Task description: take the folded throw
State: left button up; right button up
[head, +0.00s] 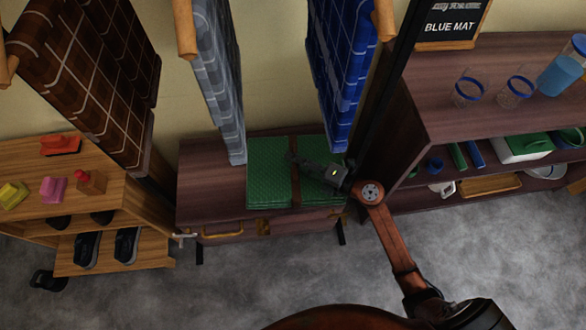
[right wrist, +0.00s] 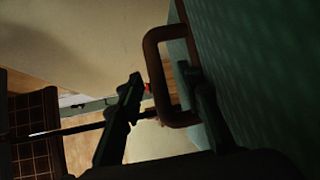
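A green folded throw (head: 268,172) with a brown band lies on the dark wooden bench. In the right wrist view, a green textured surface (right wrist: 255,70), apparently the throw, fills the right side. A brown loop handle (right wrist: 152,75) stands out from it. My right gripper (head: 294,160) is over the throw's brown band in the head view. Its fingers are apart in the right wrist view (right wrist: 165,85), with part of the loop between them; I cannot tell whether they touch it. My left gripper is not in view.
A dark post (head: 385,85) stands right of the blue cloth. Shelves with shoes (head: 105,250) and glassware (head: 468,90) flank the bench. Grey floor is clear in front.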

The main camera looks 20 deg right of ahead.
jog(key=shift+c, duration=0.2)
grip_shut()
dwell(0.6)
jog(key=shift+r, duration=0.1)
